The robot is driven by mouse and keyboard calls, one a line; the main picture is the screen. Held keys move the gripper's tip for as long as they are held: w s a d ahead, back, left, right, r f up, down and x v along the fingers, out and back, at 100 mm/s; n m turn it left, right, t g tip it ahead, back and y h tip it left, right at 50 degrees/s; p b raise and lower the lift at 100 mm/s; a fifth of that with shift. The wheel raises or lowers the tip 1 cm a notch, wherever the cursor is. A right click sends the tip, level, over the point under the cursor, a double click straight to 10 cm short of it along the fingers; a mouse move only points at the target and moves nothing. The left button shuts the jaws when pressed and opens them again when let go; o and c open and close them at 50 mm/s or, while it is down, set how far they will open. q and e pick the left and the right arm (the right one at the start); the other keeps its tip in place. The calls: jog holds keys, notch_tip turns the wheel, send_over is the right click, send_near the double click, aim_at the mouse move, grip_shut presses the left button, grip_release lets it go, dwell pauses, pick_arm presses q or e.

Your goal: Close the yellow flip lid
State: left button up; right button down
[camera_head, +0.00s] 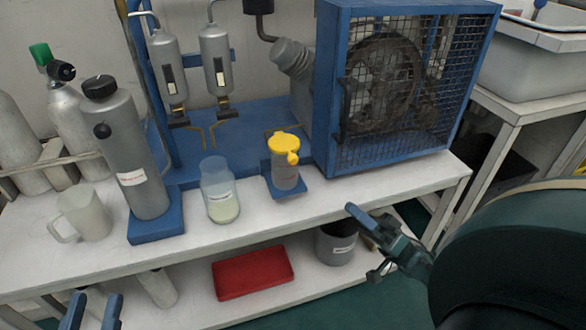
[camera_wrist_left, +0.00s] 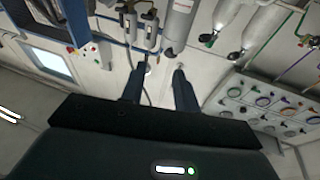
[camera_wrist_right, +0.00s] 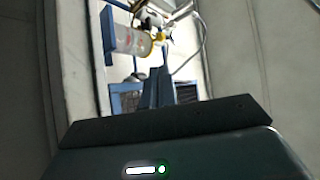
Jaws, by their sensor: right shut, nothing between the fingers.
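The yellow flip lid (camera_head: 284,145) tops a clear container (camera_head: 285,178) on a small blue ledge at the bench front. A rounded yellow tab sticks out at its right front. I cannot tell how far the lid stands open. The right wrist view shows a labelled container (camera_wrist_right: 131,41) with yellow parts (camera_wrist_right: 160,38) beyond my fingers. My right gripper (camera_head: 353,210) is shut and empty, right of and lower in the picture than the container, apart from it. My left gripper (camera_head: 92,312) is open and empty at the bottom left; its spread fingers also show in the left wrist view (camera_wrist_left: 158,74).
A clear jar (camera_head: 221,190) stands left of the lidded container, with a grey bottle (camera_head: 128,150) and a mug (camera_head: 82,215) farther left. A blue caged fan unit (camera_head: 395,85) stands behind right. A red box (camera_head: 252,273) and grey bucket (camera_head: 336,245) sit below.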

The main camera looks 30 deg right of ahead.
jog(key=b, duration=0.1)
send_near(286, 147)
notch_tip(286, 147, up, 3)
jog(key=a, duration=0.3)
pick_arm(q)
jog(key=shift+w+a+r+m+t+h, duration=0.15)
jog(key=shift+r+m+h, duration=0.1)
jog(key=shift+r, duration=0.2)
jog(key=shift+w+r+m+t+h, duration=0.15)
jog(key=shift+r+m, duration=0.1)
jog(key=shift+r, duration=0.2)
pick_arm(e)
jog(key=shift+a+r, duration=0.25)
pick_arm(q)
jog(key=shift+r, duration=0.1)
pick_arm(e)
jog(key=shift+r, duration=0.1)
